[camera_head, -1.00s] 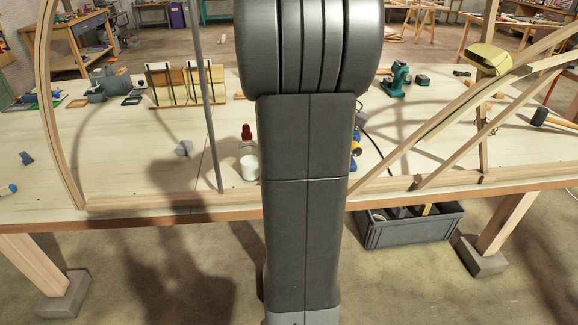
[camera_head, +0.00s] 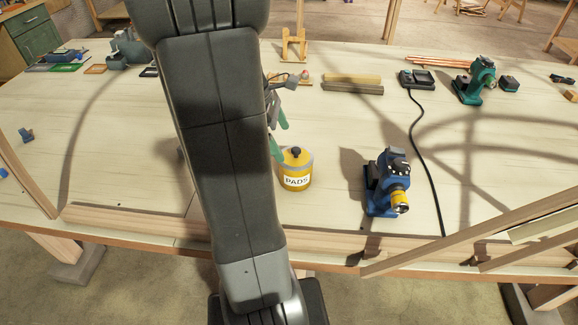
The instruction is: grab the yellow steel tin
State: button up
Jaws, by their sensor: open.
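The yellow tin (camera_head: 296,181) stands upright on the workbench just right of my arm. It has a white label reading PADS, a paler top and a dark knob on its lid. My gripper (camera_head: 279,136) shows partly beyond the right edge of my arm, with grey linkage and green fingers. It is open, beside and above the tin's left side in the picture. Much of the gripper is hidden by the arm, and I cannot tell whether a finger touches the tin.
A blue power tool (camera_head: 386,183) stands right of the tin. A black cable runs from a charger (camera_head: 420,79). A green tool (camera_head: 477,82) and wood blocks (camera_head: 352,84) lie farther back. Laths (camera_head: 500,234) cross the front right. Bench between tin and blue tool is clear.

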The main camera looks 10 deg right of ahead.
aim_at(293, 156)
jog(key=x, duration=1)
jog(key=shift+d+f, duration=0.2)
jog(key=shift+d, duration=0.15)
jog(key=shift+w, duration=0.1)
jog(key=c, duration=0.9)
